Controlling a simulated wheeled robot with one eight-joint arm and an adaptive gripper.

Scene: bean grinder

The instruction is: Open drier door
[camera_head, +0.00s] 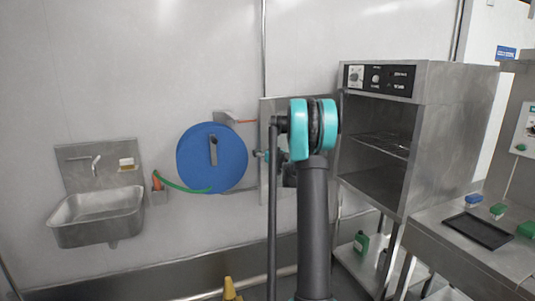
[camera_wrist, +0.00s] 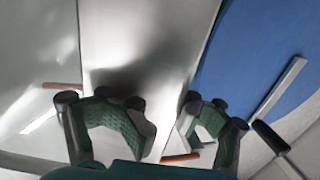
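The drier (camera_head: 422,140) is a steel cabinet with a black control panel, at the right of the head view. Its front is open and shows a wire shelf inside. A flat steel panel, apparently its door (camera_head: 267,112), stands swung out to the left, mostly hidden behind my arm. My gripper (camera_head: 264,155) is partly hidden by my arm, near that panel. In the wrist view, my gripper (camera_wrist: 168,108) has its two green-padded fingers spread apart with nothing held between them. A pale metal surface lies beyond them; contact with it cannot be told.
A blue hose reel (camera_head: 212,158) with a green hose is on the wall left of my arm; blue also shows in the wrist view (camera_wrist: 255,55). A steel sink (camera_head: 98,215) hangs farther left. A steel table (camera_head: 480,250) with a dark tray stands at right.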

